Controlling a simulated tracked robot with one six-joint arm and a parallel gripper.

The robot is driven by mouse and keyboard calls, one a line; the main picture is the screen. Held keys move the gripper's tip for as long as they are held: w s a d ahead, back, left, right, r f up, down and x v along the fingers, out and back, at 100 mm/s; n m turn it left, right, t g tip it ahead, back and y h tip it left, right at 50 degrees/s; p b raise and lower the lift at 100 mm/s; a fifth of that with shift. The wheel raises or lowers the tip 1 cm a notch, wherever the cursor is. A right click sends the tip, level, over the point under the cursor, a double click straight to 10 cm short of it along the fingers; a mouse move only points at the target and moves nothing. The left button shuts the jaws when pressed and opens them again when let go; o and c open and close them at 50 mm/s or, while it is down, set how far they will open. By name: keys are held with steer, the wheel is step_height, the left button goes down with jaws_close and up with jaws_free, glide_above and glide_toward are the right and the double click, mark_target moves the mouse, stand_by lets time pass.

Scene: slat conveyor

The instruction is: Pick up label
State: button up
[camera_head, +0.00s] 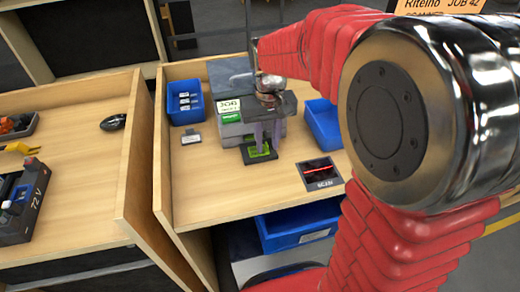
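A small label (262,154), bright green-yellow, lies on a dark tray at the front of a grey printer (237,133). The printer has a white "JOB" sign and a green panel. My gripper (266,145) points down just over the label, in front of the printer. Its two pale purple fingers stand apart, with a gap between them. The fingers cover part of the label, and I cannot tell whether they touch it.
A blue bin (185,103) with white cards and a small grey item (191,137) are left of the printer. A blue bin (322,124) and black scanner (319,174) are right. A blue drawer (298,229) sits below. The bench front (225,195) is clear.

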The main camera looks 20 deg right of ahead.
mark_target(267, 145)
steer(key=shift+c, duration=0.5)
jaws_close()
steer(key=shift+r, duration=0.1)
step_height(267, 145, up, 10)
stand_by(0.5)
